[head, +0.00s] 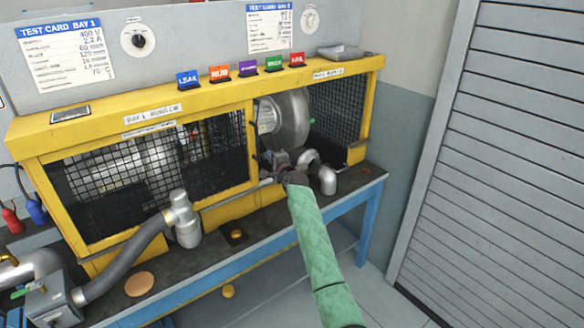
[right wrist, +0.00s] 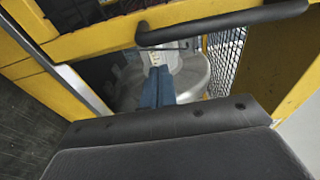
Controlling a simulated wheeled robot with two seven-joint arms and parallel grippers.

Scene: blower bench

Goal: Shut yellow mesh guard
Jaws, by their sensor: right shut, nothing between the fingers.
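The yellow mesh guard (head: 150,165) is a yellow-framed panel of black mesh across the left and middle of the bench housing. To its right the housing stands open, with the silver blower (head: 290,120) uncovered. In the right wrist view, a black bar handle (right wrist: 222,24) sits on a yellow frame bar. My right gripper (head: 283,164) is in front of the opening, to the right of the guard's edge. Its blue fingers (right wrist: 157,85) are shut and empty, pointing at the blower, apart from the handle in the picture. My left gripper is not in view.
A grey hose (head: 125,262) and a silver pipe fitting (head: 184,222) stand on the bench in front of the guard. A curved silver pipe (head: 326,178) is just right of my right gripper. Several coloured tags line the top ledge. A grey shutter (head: 505,150) is at the right.

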